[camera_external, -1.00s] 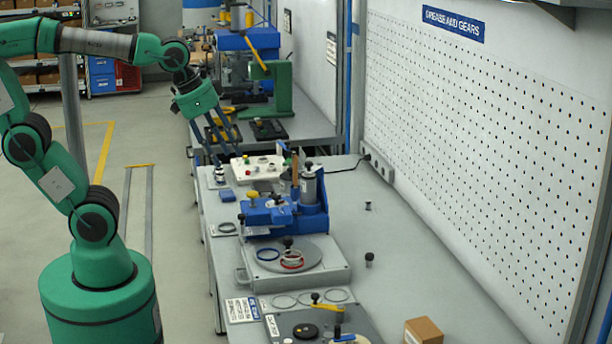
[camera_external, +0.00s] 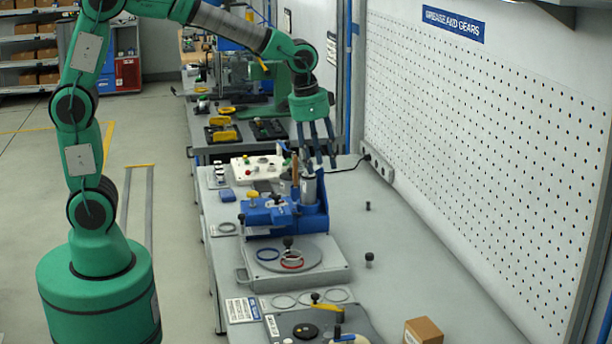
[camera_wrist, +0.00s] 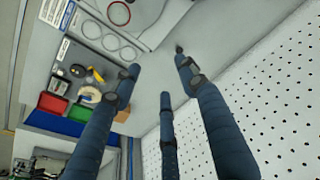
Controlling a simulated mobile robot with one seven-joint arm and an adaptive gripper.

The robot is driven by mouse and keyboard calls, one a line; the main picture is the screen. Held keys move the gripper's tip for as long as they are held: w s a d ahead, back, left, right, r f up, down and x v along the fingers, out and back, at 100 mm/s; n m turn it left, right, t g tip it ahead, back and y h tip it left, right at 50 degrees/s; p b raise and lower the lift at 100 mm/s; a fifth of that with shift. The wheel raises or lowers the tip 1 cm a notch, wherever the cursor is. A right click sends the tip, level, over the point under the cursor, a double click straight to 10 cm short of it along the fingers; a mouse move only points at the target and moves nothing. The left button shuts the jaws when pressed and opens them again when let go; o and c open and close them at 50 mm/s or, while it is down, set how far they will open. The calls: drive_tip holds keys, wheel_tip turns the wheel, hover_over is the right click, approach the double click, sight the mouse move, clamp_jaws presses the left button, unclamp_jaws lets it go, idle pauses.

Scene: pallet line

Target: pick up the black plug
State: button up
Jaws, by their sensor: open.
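Two small black plug-like pieces stand upright on the right half of the grey bench: a farther black plug (camera_external: 368,206) and a nearer, larger one (camera_external: 369,259). I cannot tell which one the task means. In the wrist view one small black piece (camera_wrist: 179,49) shows just beyond a fingertip. My gripper (camera_external: 319,164) has long dark blue fingers, spread open and empty, pointing down over the far part of the bench by the blue fixture. Its fingers also fill the wrist view (camera_wrist: 158,77).
A blue fixture (camera_external: 268,217) with a grey cylinder stands left of the plugs. A grey plate (camera_external: 290,258) with rings lies nearer. A cardboard box (camera_external: 423,330) sits at the front. A white pegboard (camera_external: 485,130) rises on the right. The bench around the plugs is clear.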

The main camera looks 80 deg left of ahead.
drive_tip(key=w+f+g+p, duration=0.1)
drive_tip(key=w+f, duration=0.6)
drive_tip(key=w, duration=0.1)
drive_tip(key=g+p, duration=0.1)
drive_tip(key=p, duration=0.1)
hover_over(370, 254)
wheel_tip(370, 254, down, 11)
drive_tip(key=shift+d+f+m, duration=0.2)
drive_tip(key=shift+d+m, duration=0.05)
drive_tip(key=shift+m, duration=0.25)
drive_tip(key=shift+f+b, duration=0.75)
drive_tip(key=shift+f, duration=3.55)
drive_tip(key=shift+a+f+b, duration=0.2)
drive_tip(key=shift+f+b, duration=0.3)
drive_tip(key=shift+f, duration=2.1)
